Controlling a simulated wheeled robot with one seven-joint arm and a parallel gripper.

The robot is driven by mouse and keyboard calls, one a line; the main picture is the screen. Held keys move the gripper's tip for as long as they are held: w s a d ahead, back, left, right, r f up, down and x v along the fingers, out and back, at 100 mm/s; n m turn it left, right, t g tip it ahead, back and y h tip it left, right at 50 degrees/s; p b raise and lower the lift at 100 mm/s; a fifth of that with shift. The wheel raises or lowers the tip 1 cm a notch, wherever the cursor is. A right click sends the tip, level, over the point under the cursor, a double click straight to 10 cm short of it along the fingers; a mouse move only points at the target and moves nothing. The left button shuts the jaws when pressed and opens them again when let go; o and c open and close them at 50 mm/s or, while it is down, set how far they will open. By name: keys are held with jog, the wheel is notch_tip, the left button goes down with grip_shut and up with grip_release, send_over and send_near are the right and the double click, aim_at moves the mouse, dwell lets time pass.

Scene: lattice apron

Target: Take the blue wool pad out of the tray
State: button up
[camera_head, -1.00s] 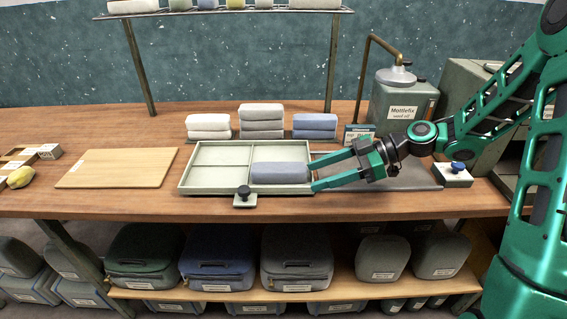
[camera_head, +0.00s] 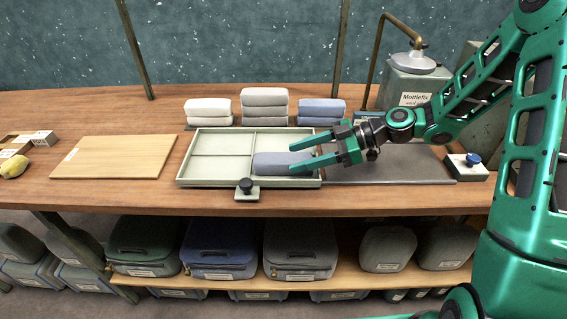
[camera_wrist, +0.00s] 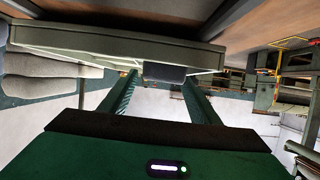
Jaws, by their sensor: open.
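The blue-grey wool pad (camera_head: 270,164) lies in the front right compartment of the pale green tray (camera_head: 222,181). The tray has thin dividers, and its other compartments look empty. My gripper (camera_head: 293,159) is open and reaches in from the right, across the tray's right wall. Its two fingertips are at the pad's right end, one toward the back and one toward the front. In the wrist view the pad (camera_wrist: 165,73) shows between the open fingers (camera_wrist: 160,80), beside the tray wall (camera_wrist: 100,45). I cannot tell whether the fingers touch the pad.
Folded stacks in white (camera_head: 208,109), grey (camera_head: 265,101) and blue (camera_head: 321,109) stand behind the tray. A black-knobbed block (camera_head: 246,192) sits at its front edge. A dark mat (camera_head: 400,166) lies to the right, a wooden board (camera_head: 115,162) to the left. An oil can (camera_head: 412,88) stands behind.

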aim_at(295, 158)
jog(key=shift+x, duration=2.35)
jog(key=c, duration=0.8)
